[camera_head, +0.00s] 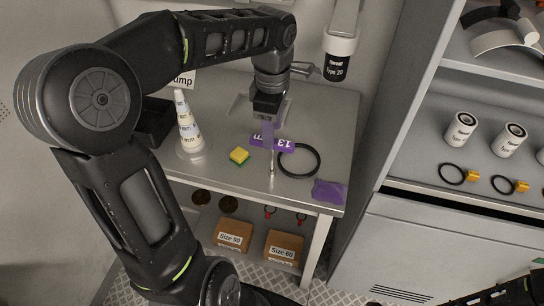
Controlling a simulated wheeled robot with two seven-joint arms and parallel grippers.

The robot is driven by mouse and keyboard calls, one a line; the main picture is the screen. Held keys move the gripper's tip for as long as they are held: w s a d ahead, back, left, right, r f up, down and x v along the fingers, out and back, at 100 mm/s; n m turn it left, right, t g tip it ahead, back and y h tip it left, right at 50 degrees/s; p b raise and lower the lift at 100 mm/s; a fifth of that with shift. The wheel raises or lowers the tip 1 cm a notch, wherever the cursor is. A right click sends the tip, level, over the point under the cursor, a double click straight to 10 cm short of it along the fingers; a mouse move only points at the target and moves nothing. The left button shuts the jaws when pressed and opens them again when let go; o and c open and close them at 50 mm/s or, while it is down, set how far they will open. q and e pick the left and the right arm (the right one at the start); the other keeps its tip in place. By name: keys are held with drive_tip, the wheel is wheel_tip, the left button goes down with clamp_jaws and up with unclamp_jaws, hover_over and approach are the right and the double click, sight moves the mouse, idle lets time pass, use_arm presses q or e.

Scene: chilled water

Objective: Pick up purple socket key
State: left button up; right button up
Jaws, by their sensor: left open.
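The purple socket key (262,142) is on the metal table, with a "13 mm" label on its purple handle. Its thin metal shaft points toward the table's front edge. My left gripper (267,122) hangs from above, just behind the handle, with its jaws open. Its fingers are small and partly merge with the background, so I cannot tell whether they touch the handle. My right gripper is not visible.
A black ring (317,161) lies right beside the key. A dark filter (338,67) hangs behind. A shelf unit stands at right.

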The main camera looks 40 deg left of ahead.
use_arm(q)
hover_over(272, 159)
drive_tip(key=f, duration=0.2)
drive_tip(key=f+p, duration=0.1)
drive_tip(key=f, duration=0.1)
drive_tip(key=shift+w+a+f, duration=0.15)
drive_tip(key=shift+w, duration=0.05)
clamp_jaws()
idle(0.6)
idle(0.9)
